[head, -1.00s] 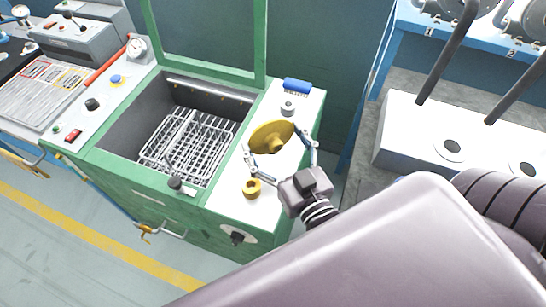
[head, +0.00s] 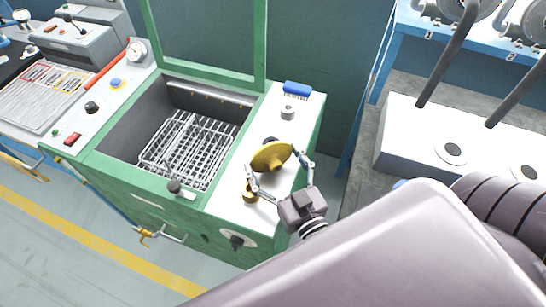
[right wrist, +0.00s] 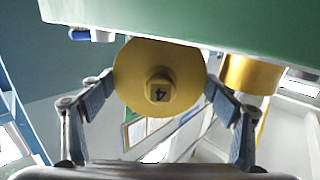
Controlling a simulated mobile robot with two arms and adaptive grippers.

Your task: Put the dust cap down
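The dust cap is a yellow disc (head: 271,158) with a central knob, tilted over the white top of the green cabinet. In the right wrist view the dust cap (right wrist: 135,82) faces me, and its knob is marked 4. My right gripper (head: 276,168) has one finger at each side of the cap's rim and holds it. The right wrist view also shows the gripper's fingers (right wrist: 160,88) against both edges of the disc. Whether the cap touches the surface is unclear. My left gripper is not in view.
A brass-yellow ring (head: 249,195) stands on the white top (head: 234,208), partly behind a finger. A dark round thing shows behind the cap. A grey ring (head: 288,113) and a blue brush (head: 297,88) lie farther back. An open basin with a wire basket (head: 190,145) is left.

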